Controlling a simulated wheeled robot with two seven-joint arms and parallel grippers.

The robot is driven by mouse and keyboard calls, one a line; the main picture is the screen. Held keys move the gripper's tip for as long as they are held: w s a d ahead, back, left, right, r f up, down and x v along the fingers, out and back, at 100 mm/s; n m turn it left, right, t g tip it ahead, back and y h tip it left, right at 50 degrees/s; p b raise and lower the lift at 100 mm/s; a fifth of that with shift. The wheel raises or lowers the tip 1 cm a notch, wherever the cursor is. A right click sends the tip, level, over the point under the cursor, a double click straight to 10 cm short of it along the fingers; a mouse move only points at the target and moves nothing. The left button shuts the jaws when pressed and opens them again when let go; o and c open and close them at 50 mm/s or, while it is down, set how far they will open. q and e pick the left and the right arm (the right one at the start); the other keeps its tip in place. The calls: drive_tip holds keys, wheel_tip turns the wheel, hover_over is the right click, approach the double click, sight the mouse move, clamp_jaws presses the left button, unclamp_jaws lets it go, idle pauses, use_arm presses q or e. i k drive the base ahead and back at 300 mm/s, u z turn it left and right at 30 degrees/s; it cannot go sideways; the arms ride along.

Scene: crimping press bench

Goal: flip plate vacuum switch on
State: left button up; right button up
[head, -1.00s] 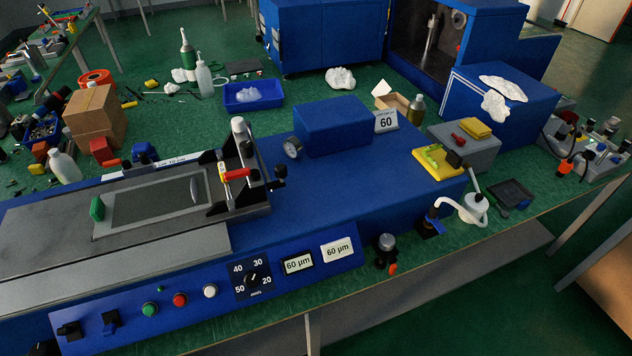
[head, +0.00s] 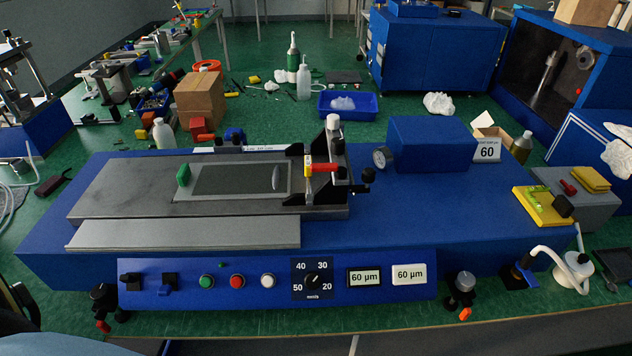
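The blue coating machine (head: 400,215) stands on the green bench, with its sloped control panel (head: 225,297) facing me. At the panel's left end are a black switch (head: 130,281) and a switch with a blue lower part (head: 167,284). I cannot read labels by them, so I cannot tell which is the plate vacuum switch or its setting. A grey flat plate (head: 125,190) with a darker sheet (head: 235,180) lies on top of the machine. Neither of my grippers is in view.
Right of the switches are green (head: 206,282), red (head: 237,281) and white (head: 268,281) buttons and a speed dial (head: 312,279). The space before the panel looks clear.

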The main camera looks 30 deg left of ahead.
sight(165, 290)
drive_tip(key=u, duration=2.2)
drive_tip(key=k, duration=1.35)
drive_tip(key=u, duration=0.7)
drive_tip(key=i, duration=1.35)
drive_tip(key=z, duration=0.7)
